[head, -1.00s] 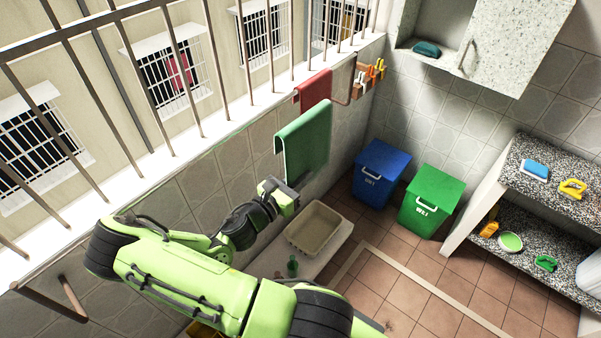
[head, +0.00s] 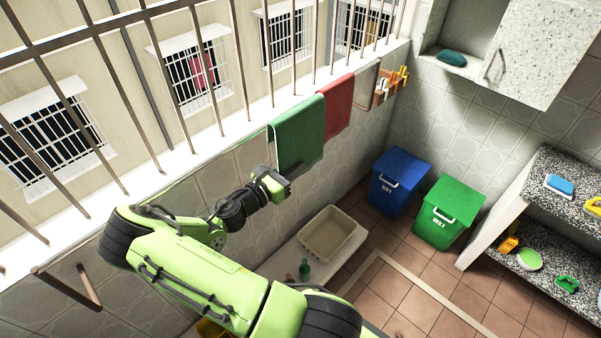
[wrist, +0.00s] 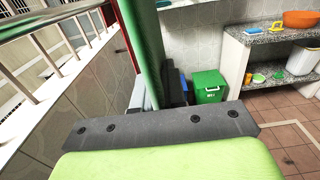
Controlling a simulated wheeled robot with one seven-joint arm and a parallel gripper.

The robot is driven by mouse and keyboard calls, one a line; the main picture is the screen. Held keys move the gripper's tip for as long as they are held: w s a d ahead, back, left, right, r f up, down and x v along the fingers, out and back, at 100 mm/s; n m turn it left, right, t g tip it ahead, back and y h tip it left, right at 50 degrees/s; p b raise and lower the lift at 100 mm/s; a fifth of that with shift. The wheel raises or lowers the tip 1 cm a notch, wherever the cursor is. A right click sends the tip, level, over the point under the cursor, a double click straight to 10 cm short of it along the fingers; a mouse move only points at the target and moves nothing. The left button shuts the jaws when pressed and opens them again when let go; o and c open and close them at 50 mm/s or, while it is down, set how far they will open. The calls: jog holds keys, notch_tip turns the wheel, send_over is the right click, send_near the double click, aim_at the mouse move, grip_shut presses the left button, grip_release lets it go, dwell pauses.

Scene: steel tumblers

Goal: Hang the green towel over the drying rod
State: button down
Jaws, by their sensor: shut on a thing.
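The green towel (head: 298,138) hangs folded beside the window wall, just left of the red towel (head: 338,106) in the head view. Its top fold is about level with the red towel's top, in line with the drying rod. I cannot tell whether its weight rests on the rod. My gripper (head: 277,182) is at the towel's lower edge, shut on it. In the wrist view the green towel (wrist: 146,45) rises from between the fingers (wrist: 160,95), and its top is out of frame.
Window bars and a white sill (head: 190,160) run along the wall above. A beige basin (head: 330,234) and a green bottle (head: 304,269) are below. Blue (head: 398,182) and green (head: 446,212) bins stand beyond.

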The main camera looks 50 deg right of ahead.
jog(key=shift+w+d+b, duration=0.5)
jog(key=shift+w+b, duration=0.9)
jog(key=shift+w, duration=2.9)
notch_tip(320, 180, down, 7)
jog(key=b, duration=0.3)
jog(key=shift+b, duration=0.35)
jog(key=shift+w+r, duration=0.1)
jog(key=c, duration=1.1)
grip_release()
jog(key=a, duration=0.5)
jog(key=w+a, duration=0.1)
jog(key=a, duration=0.9)
jog(key=shift+w+a, duration=0.35)
